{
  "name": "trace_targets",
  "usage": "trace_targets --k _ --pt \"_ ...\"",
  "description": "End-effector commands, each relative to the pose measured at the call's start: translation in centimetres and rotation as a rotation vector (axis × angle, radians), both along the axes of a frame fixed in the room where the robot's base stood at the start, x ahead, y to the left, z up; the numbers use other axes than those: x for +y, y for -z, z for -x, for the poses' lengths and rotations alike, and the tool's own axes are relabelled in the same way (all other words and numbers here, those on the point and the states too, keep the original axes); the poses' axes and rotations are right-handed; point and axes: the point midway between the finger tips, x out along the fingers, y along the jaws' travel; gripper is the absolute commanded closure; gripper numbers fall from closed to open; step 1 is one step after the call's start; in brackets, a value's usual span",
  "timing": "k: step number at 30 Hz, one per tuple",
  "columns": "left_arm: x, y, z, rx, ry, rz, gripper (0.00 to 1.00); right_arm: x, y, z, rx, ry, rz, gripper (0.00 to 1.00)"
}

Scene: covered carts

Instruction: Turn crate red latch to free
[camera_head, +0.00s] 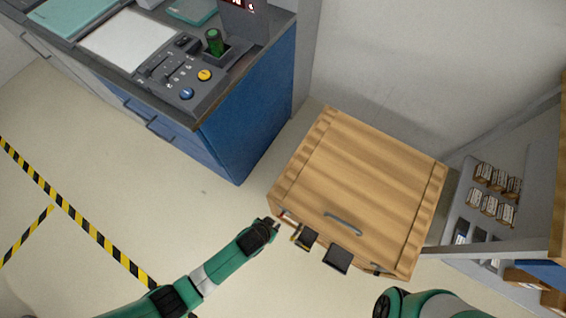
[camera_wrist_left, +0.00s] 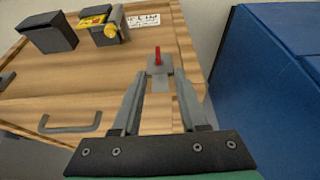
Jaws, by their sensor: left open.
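The wooden crate (camera_head: 375,180) stands on the floor with its lid down. In the left wrist view its plank face (camera_wrist_left: 50,95) fills the left and middle. The red latch (camera_wrist_left: 158,56) is a small upright red lever on a grey plate (camera_wrist_left: 160,71). My left gripper (camera_wrist_left: 161,82) is open, its fingertips pointing at the latch plate; I cannot tell whether they touch it. In the head view my left gripper (camera_head: 273,227) is at the crate's near left corner, where the latch is not distinguishable. Only part of my right arm shows at the bottom; its gripper is out of view.
A grey handle (camera_head: 343,222) sits on the crate, with a black box (camera_head: 338,259) and a yellow-marked device (camera_wrist_left: 104,25) nearby. A blue cabinet (camera_head: 245,120) with a control console stands behind left. Grey shelving (camera_head: 480,225) is at right. The floor at left is clear.

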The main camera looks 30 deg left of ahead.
Motion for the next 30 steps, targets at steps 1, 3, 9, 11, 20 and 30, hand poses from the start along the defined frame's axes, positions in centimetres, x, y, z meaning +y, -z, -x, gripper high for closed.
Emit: trace_targets --k 1,3,9,11,20,30 --pt "-0.1 -0.2 -0.1 -0.002 0.0 0.001 0.57 0.0 -0.2 0.0 -0.001 0.001 0.0 0.0" --pt "-0.1 0.0 -0.2 -0.003 0.0 0.001 0.57 0.0 0.1 0.0 -0.001 0.001 0.0 0.0" --pt "-0.1 3.0 -1.2 -0.004 -0.001 0.002 0.57 0.0 3.2 0.0 0.0 0.001 0.0 0.0" --pt "-0.1 4.2 -1.7 -0.005 -0.001 0.002 0.57 0.0 4.6 0.0 0.0 0.001 0.0 0.0" --pt "-0.2 9.5 -4.0 -0.004 -0.001 0.002 0.57 0.0 9.6 0.0 0.0 0.001 0.0 0.0" --pt "-0.3 10.3 -4.6 -0.005 -0.001 0.002 0.57 0.0 10.2 0.0 0.0 0.001 0.0 0.0"
